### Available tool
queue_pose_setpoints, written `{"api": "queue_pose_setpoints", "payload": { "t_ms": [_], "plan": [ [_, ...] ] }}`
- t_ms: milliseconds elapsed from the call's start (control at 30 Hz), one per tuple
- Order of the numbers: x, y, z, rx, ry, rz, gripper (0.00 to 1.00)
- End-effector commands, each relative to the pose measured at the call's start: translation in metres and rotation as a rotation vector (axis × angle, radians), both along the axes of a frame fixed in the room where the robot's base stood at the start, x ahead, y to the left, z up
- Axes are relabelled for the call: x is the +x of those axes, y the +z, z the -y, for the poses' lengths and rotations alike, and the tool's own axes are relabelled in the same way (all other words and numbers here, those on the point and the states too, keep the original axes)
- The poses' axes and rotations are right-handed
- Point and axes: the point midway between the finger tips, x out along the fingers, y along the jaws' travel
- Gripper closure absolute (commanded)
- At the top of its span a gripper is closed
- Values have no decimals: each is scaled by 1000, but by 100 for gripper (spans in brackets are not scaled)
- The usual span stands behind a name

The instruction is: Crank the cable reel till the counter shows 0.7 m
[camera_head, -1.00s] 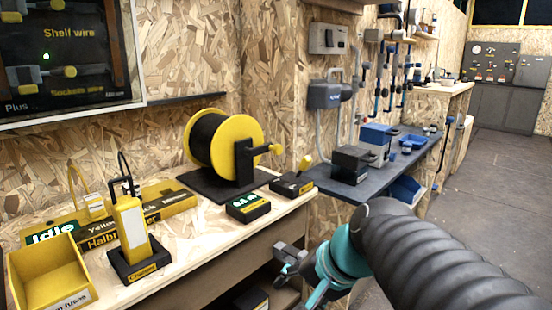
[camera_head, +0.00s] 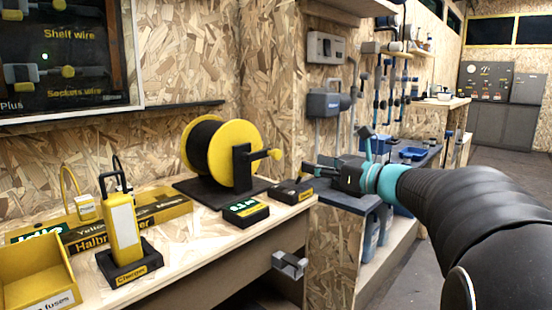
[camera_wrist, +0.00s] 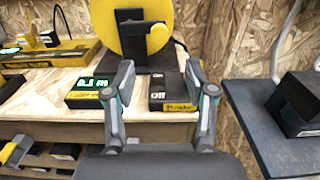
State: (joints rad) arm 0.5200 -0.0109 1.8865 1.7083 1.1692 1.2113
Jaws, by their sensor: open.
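The cable reel (camera_head: 237,150) has yellow flanges, a black drum and a black stand on the wooden bench. Its crank with a yellow knob (camera_head: 275,153) sticks out to the right; the knob also shows in the wrist view (camera_wrist: 157,38). The counter (camera_head: 246,208) is a black box with green digits in front of the reel; they look like 0.1 m but are small. My gripper (camera_head: 312,172) is open and empty, right of the reel and apart from the knob. In the wrist view its fingers (camera_wrist: 160,78) point toward the reel's base, with the knob beyond them.
A small black box with a yellow label (camera_head: 290,192) and a lever stands right of the counter; the wrist view shows "Off" on it. A yellow tester stands in a charger (camera_head: 130,262) at the left. A lower grey bench (camera_head: 350,200) lies at the right.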

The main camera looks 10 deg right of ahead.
Motion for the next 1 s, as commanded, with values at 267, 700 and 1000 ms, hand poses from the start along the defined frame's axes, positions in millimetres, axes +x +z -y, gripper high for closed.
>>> {"api": "queue_pose_setpoints", "payload": {
  "t_ms": [267, 700, 1000],
  "plan": [
    [42, -1, -32, -2, 5, -1, 45],
    [91, -1, -68, -3, 2, -2, 45],
    [96, -1, -70, -3, 0, -1, 45]
  ]
}}
